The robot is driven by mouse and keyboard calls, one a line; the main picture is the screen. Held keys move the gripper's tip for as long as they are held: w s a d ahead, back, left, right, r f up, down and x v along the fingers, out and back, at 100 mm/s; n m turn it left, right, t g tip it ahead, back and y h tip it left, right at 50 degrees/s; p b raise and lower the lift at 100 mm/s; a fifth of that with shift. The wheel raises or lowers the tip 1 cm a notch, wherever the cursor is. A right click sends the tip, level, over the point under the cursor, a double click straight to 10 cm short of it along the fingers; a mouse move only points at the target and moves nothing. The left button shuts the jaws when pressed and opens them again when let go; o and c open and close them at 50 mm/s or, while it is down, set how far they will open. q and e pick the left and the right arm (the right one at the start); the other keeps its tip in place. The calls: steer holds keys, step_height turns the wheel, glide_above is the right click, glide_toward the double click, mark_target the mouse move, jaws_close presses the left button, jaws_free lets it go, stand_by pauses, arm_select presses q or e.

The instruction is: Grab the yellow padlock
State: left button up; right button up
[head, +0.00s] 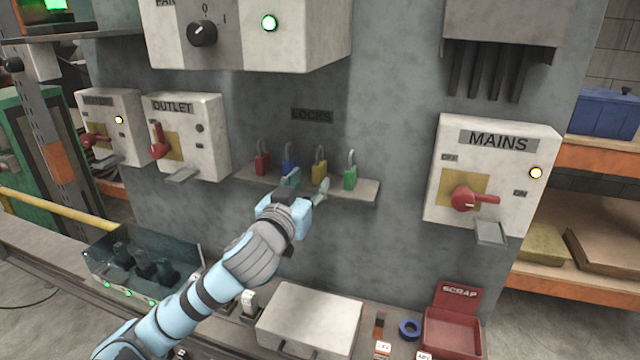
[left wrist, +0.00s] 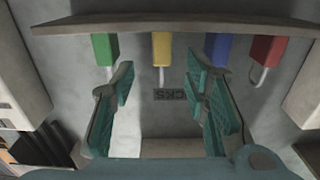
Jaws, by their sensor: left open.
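The yellow padlock (head: 319,173) stands upright on a narrow grey shelf (head: 352,192) under the LOCKS label, between a blue padlock (head: 289,160) and a green padlock (head: 350,175). A red padlock (head: 262,163) stands at the shelf's left end. My left gripper (head: 306,184) is open and empty in front of the shelf, close to the yellow padlock. In the left wrist view, which is upside down, the yellow padlock (left wrist: 161,50) shows between the spread fingers of the left gripper (left wrist: 163,98), ahead of their tips. My right gripper is not in view.
The blue and green padlocks stand close on either side. An OUTLET switch box (head: 188,135) is left of the shelf and a MAINS box (head: 490,175) is right. Below are a white box (head: 308,318), blue tape (head: 409,329) and a red SCRAP bin (head: 453,335).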

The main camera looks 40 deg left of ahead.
mark_target(316, 168)
arm_select(q)
steer(key=x, duration=0.2)
steer(key=r+p+x, duration=0.1)
steer(key=x, duration=0.4)
steer(key=shift+w+a+r+p, duration=0.15)
steer(key=shift+w+a+p, duration=0.1)
steer(key=shift+w+p, duration=0.1)
steer(key=shift+w, duration=0.15)
jaws_close()
